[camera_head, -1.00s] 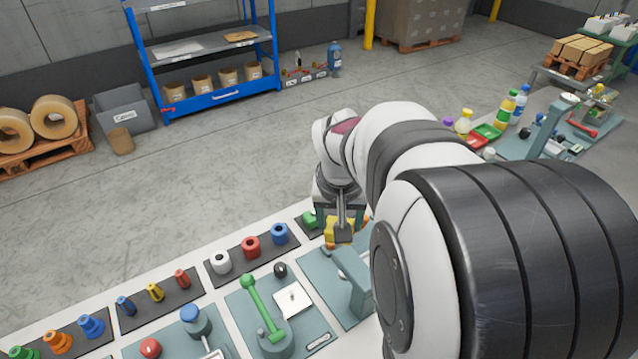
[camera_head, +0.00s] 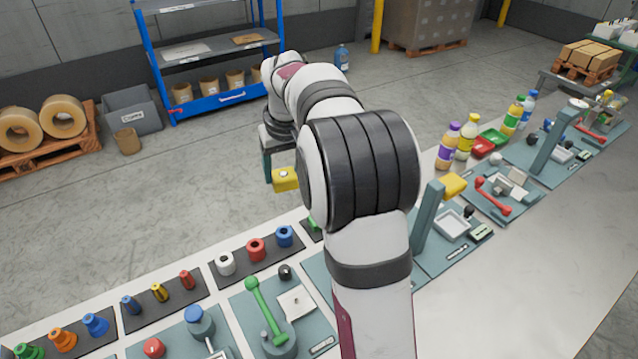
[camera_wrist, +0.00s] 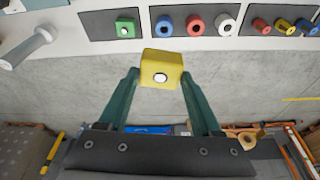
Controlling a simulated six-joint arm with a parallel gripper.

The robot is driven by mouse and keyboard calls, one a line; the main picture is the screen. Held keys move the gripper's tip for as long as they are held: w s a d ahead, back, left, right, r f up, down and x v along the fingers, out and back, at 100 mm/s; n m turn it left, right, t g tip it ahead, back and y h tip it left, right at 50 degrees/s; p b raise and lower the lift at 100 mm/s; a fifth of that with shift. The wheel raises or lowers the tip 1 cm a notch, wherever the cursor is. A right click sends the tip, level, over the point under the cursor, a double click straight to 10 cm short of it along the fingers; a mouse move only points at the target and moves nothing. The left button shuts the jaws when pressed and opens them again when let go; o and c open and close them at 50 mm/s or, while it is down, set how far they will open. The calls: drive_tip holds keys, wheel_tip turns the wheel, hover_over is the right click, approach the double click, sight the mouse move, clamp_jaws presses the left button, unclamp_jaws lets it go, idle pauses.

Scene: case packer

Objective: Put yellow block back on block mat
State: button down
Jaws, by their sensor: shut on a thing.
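The yellow block (camera_head: 285,179), with a white round spot on one face, is held out beyond the far edge of the table, above the floor. In the wrist view, the yellow block (camera_wrist: 168,60) sits between the fingertips of my gripper (camera_wrist: 160,80), which is shut on it. The dark block mat (camera_wrist: 96,28) carries a green block (camera_wrist: 125,28) at upper left in the wrist view, with bare mat beside the block. In the head view, my arm hides most of that mat, and only part of the green block (camera_head: 313,223) shows.
A dark mat with white (camera_head: 225,263), red (camera_head: 256,250) and blue (camera_head: 285,236) rings lies beside the block mat. A green-handled lever (camera_head: 262,308) stands nearer. A teal post (camera_head: 428,225) and bottles (camera_head: 448,146) stand right of my arm.

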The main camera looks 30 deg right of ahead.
drive_tip(key=w+d+f+m, duration=0.1)
drive_tip(key=d+f, duration=0.5)
drive_tip(key=d, duration=0.4)
drive_tip(key=w+d+f+m, duration=0.1)
drive_tip(key=w+d+f, duration=0.1)
drive_tip(key=d+f, duration=0.55)
drive_tip(key=shift+h, duration=0.3)
drive_tip(key=d+f, duration=0.1)
drive_tip(key=f, duration=0.4)
drive_tip(key=d+f, duration=0.1)
drive_tip(key=f, duration=0.2)
drive_tip(key=shift+s+d+f, duration=0.1)
drive_tip(key=shift+d+f, duration=0.15)
drive_tip(key=shift+d, duration=0.05)
drive_tip(key=shift+c, duration=0.3)
unclamp_jaws()
drive_tip(key=shift+f, duration=0.1)
